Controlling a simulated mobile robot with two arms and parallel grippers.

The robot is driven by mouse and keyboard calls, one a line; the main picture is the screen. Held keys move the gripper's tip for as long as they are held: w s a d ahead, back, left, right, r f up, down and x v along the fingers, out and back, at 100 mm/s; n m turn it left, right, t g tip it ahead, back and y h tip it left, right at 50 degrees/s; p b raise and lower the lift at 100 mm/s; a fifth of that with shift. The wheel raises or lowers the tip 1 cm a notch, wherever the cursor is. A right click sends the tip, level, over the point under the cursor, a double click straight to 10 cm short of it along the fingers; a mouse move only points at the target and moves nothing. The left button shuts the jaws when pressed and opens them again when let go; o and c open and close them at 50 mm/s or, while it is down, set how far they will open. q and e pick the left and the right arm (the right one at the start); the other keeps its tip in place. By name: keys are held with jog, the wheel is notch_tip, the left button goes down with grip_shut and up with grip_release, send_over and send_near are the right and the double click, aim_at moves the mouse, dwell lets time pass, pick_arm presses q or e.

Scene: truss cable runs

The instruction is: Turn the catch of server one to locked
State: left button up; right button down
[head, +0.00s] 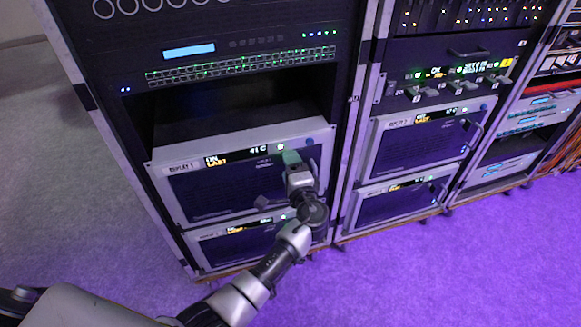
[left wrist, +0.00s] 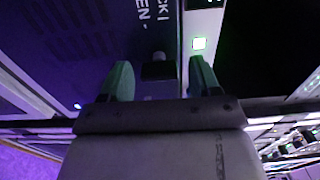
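Server one, labelled REPLAY 1 (head: 215,192), is the upper grey-framed unit in the lower part of the left rack. My left gripper (head: 291,157) is at the upper right of its front, with green fingertips. In the left wrist view, the two green fingers of my left gripper (left wrist: 160,80) stand apart. A small dark knob, apparently the catch (left wrist: 158,68), shows between them, with gaps on both sides. Partly cut-off white lettering, "CK I" and "EN -", is beside it. The catch is hidden behind my gripper in the head view, and its exact angle is unclear. My right gripper is not in view.
A lit square indicator (left wrist: 199,43) is close to the right finger. A second grey-framed unit (head: 235,247) is below server one, and an empty dark bay (head: 230,107) is above. A middle rack (head: 415,145) stands to the right. The floor in front is clear.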

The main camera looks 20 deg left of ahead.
pick_arm(q)
jog(key=v, duration=1)
jog(key=shift+s+d, duration=0.25)
jog(key=shift+s, duration=0.1)
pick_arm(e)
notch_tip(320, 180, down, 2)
